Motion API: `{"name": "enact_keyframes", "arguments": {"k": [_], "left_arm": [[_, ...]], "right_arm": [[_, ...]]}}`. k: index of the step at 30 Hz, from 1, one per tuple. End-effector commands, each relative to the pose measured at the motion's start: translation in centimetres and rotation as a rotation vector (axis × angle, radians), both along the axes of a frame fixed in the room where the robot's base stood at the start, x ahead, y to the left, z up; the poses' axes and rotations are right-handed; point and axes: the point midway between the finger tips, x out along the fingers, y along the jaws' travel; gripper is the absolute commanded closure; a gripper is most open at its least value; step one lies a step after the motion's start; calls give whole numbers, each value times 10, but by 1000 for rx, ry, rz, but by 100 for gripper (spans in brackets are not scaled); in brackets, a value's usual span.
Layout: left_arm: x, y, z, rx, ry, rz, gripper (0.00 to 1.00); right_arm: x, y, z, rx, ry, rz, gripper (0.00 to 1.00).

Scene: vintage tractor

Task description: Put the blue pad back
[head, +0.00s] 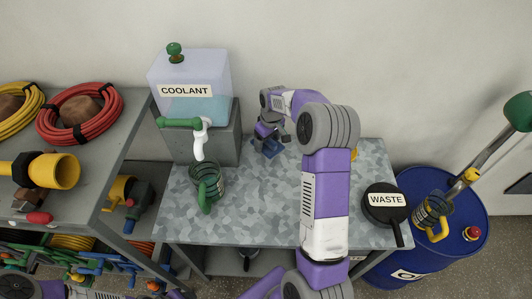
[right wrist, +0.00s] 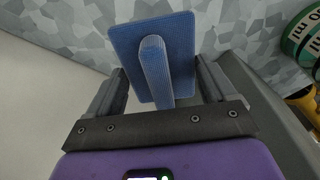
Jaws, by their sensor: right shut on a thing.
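The blue pad (head: 268,149) is a flat rectangular pad with a raised blue handle bar. It is at the back of the speckled worktop (head: 250,222), just right of the coolant tank's stand. My right gripper (head: 271,138) is shut on the blue pad and reaches it from above. In the right wrist view the pad (right wrist: 178,58) sits between the two fingers, its handle bar pointing toward the palm. Whether the pad touches the worktop is hard to tell. My left gripper is not in view.
A coolant tank (head: 190,85) with a tap stands on a grey block (head: 222,142). A black waste lid (head: 384,208) lies at the right edge, beside a blue drum (head: 458,245). The worktop's front is clear.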

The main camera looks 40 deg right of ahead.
Motion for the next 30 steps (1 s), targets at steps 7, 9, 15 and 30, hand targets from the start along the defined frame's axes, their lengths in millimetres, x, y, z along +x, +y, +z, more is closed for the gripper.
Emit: {"name": "enact_keyframes", "arguments": {"k": [7,9,15,30], "left_arm": [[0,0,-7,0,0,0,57],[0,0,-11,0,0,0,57],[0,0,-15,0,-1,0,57],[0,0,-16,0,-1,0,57]], "right_arm": [[0,1,-30,1,2,0,44],[0,1,-42,1,2,-1,44],[0,1,-64,0,0,0,44],[0,1,-66,0,0,0,0]]}}
